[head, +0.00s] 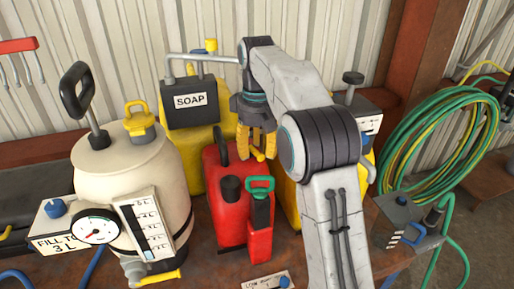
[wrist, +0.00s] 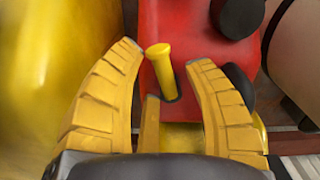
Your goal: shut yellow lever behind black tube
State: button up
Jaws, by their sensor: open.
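The yellow lever (wrist: 160,65) is a short round-headed peg rising from a dark slot in the top of the red can (head: 228,212). In the head view only its yellow tip (head: 258,155) shows under my gripper. A black tube (head: 231,188) stands on the red can, on the near side of the lever; it appears at the upper right of the wrist view (wrist: 238,15). My gripper (wrist: 165,57) is open, with its yellow fingers on either side of the lever. I cannot tell whether either finger touches it.
A black handle (head: 220,145) rises from the red can beside my gripper. A cream tank (head: 130,170) with a gauge stands left, and a yellow SOAP container (head: 215,130) behind. A green-handled red pump (head: 260,215) is in front. A coiled green hose (head: 425,140) hangs right.

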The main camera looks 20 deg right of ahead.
grip_shut()
dwell(0.4)
jog(key=shift+s+a+r+m+p, duration=0.1)
jog(key=shift+r+m+p, duration=0.05)
jog(key=shift+m+p, duration=0.65)
jog(key=shift+a+f+m+p, duration=0.25)
jog(key=shift+m+p, duration=0.4)
jog(key=shift+m, duration=0.25)
